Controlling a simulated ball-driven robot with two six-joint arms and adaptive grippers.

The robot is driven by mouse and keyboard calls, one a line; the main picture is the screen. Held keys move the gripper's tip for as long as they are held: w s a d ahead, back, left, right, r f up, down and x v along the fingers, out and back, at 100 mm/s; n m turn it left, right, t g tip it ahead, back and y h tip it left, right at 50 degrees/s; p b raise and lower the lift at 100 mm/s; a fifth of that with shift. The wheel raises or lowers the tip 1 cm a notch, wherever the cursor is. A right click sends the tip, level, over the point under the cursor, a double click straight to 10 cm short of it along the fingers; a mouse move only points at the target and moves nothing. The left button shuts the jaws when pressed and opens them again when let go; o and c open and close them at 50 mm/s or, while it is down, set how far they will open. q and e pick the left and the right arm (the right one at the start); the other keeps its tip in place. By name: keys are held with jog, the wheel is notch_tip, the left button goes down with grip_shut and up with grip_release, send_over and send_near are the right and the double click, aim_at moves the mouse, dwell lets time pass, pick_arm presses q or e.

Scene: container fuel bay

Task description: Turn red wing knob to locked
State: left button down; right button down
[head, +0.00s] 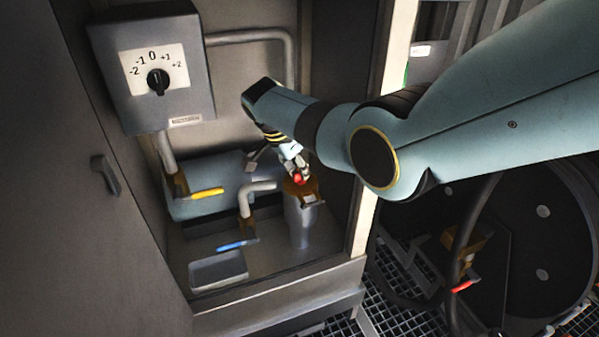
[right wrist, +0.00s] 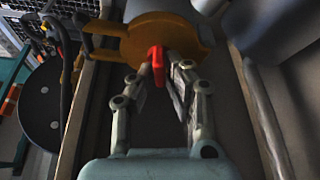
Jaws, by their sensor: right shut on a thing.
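The red wing knob (head: 298,179) sits on the brown-orange cap of a grey upright cylinder (head: 300,222) inside the cabinet. In the right wrist view the red knob (right wrist: 156,62) stands out from the orange cap (right wrist: 165,36). My right gripper (head: 296,167) reaches in from the right and is shut on the knob, with a finger on each side of it; the fingers also show in the right wrist view (right wrist: 157,72). The knob's far side is hidden by the fingers. Any lock marking cannot be made out. My left gripper is not in view.
A grey dial box (head: 154,72) hangs at the upper left. A yellow lever (head: 206,193), a blue lever (head: 236,245) and a grey tray (head: 218,270) lie left of the cylinder. The cabinet's right post (head: 376,130) stands close to my right arm. A dark reel (head: 535,240) is outside.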

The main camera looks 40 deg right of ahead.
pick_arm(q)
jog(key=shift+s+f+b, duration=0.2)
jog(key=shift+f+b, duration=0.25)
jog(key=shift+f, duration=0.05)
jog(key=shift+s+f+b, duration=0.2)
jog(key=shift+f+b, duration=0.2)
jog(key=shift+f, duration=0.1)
pick_arm(e)
jog(key=shift+m+g, duration=0.6)
jog(key=shift+m, duration=1)
jog(key=c, duration=1.4)
grip_release()
jog(key=shift+o, duration=0.2)
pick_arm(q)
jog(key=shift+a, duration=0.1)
pick_arm(e)
jog(key=shift+w+r, duration=0.1)
jog(key=shift+r, duration=0.05)
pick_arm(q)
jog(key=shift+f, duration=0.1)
pick_arm(e)
jog(key=v, duration=1.1)
jog(key=shift+r, duration=0.35)
